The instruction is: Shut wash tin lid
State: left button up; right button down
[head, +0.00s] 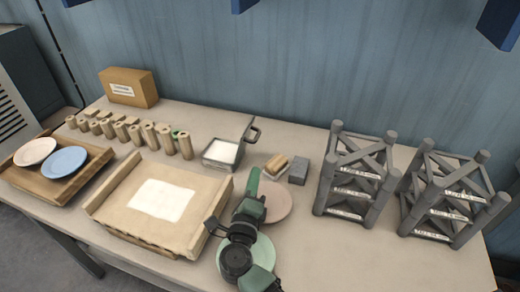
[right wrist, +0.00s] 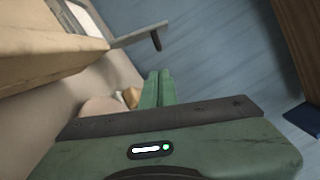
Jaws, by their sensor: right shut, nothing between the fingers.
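The wash tin (head: 220,160) is a small grey box with white inside, standing at the back middle of the table in the head view. Its grey lid (head: 244,134) stands open and upright at the tin's right side, with a dark handle sticking out to the right. In the right wrist view the lid (right wrist: 136,36) shows as a thin slanted plate with its handle at the upper middle. My green right gripper (head: 254,176) is shut and empty, in front of and below the lid in the head view, apart from it. The right wrist view shows its fingers (right wrist: 157,90) together. My left gripper is out of view.
A wooden tray (head: 118,200) with a white sheet lies left of my right arm. A pink plate (head: 278,204) and a green plate (head: 262,248) lie near that arm. A sponge (head: 276,164) and grey block (head: 299,171) sit right of the tin. Grey racks (head: 352,180) stand further right.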

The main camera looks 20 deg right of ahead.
jog(key=shift+w+d+r, duration=0.2)
jog(key=shift+w, duration=0.2)
jog(key=p+x, duration=0.1)
jog(key=x, duration=0.7)
jog(key=shift+w+d+p, duration=0.2)
jog(key=shift+w+p, duration=0.1)
jog(key=shift+p, duration=0.05)
jog(key=shift+f, duration=0.1)
